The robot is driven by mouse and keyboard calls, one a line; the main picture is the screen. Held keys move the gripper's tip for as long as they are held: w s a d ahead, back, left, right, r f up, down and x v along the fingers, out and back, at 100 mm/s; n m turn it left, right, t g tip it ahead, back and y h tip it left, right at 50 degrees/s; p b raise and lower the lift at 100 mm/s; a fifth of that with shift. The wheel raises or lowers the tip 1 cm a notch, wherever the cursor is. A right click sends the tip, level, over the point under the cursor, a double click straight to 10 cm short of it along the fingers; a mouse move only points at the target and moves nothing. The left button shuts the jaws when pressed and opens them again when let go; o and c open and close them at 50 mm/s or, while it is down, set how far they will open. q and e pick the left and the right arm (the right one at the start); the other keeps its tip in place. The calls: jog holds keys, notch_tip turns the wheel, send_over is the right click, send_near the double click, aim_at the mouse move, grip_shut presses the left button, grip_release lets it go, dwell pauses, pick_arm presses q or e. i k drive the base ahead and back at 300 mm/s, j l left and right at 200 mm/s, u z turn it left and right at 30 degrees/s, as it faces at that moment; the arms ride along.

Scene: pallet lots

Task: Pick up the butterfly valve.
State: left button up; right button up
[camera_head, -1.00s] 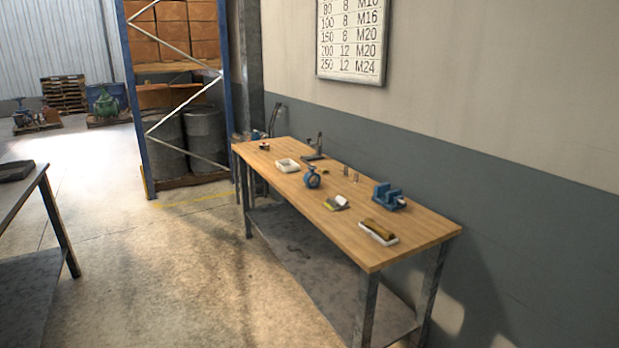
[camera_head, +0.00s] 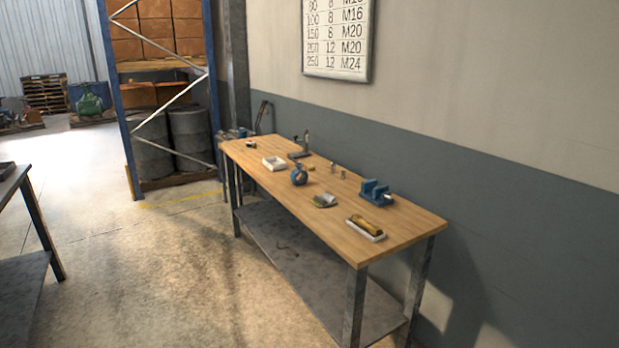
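A small blue ring-shaped part with a short neck on top, which looks like the butterfly valve (camera_head: 299,178), stands on the wooden top of the workbench (camera_head: 400,225) near the middle of its front half. Nothing touches it that I can see. Neither of my grippers is in view.
Around the valve on the bench are a white tray (camera_head: 274,163), a small grey-yellow item (camera_head: 324,201), a blue vise (camera_head: 375,191) and a tray with a brown-yellow object (camera_head: 366,228). Another table (camera_head: 12,185) stands at left. A rack (camera_head: 131,100) stands behind. Open floor (camera_head: 180,270) lies between the tables.

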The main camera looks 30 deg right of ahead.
aim_at(294, 174)
jog(key=i+z, duration=0.15)
jog(key=z, duration=0.25)
jog(key=i+z, duration=0.2)
jog(key=z, duration=0.25)
jog(key=i+j+z, duration=0.1)
jog(key=z, duration=0.3)
jog(key=i+j+z, duration=0.15)
jog(key=z, duration=0.25)
